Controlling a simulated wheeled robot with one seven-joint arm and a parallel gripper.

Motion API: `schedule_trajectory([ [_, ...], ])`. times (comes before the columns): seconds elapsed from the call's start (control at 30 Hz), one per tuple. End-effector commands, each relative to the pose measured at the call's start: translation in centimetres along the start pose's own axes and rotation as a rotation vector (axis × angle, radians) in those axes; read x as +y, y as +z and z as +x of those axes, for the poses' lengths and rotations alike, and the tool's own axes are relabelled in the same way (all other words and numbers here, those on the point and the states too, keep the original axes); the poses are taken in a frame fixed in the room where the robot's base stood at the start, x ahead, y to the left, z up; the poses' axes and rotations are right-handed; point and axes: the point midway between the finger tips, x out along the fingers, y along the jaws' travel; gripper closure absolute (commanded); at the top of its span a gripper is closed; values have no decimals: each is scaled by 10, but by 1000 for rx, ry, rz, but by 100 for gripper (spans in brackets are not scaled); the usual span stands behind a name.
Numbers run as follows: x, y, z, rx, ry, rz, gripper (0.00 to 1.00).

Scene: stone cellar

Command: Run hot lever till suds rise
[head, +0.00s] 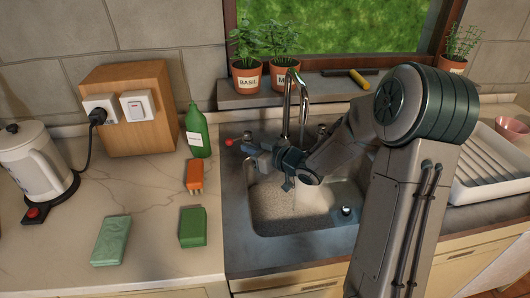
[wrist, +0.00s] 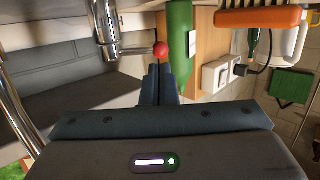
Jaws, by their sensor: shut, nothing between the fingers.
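The hot lever's red knob (head: 229,142) sticks out to the left of the chrome tap (head: 289,95) in the head view. In the wrist view the knob (wrist: 161,49) is on the end of a metal rod, just past my fingertips. My gripper (head: 246,146) is shut and empty, its tips close to the knob; I cannot tell if they touch. The wrist view shows the closed fingers (wrist: 160,82). The sink (head: 262,222) holds a pale, speckled layer that looks like suds, below the rim. A faint pale streak shows under the spout, partly hidden by my arm.
A green bottle (head: 195,135), an orange brush (head: 194,175) and green blocks (head: 193,227) (head: 111,241) stand or lie left of the sink. A white kettle (head: 35,160) is far left. Potted herbs (head: 246,78) line the sill. A dish rack (head: 490,165) is right.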

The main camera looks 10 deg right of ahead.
Motion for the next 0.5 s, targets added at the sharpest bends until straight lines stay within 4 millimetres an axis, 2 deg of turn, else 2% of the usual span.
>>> schedule_trajectory([
  [0.03, -1, 0, 11, 0, -4, 1, 100],
  [0.2, 0, 0, 34, 0, -1, 0, 100],
  [0.5, 0, 0, 45, -1, 1, 0, 100],
])
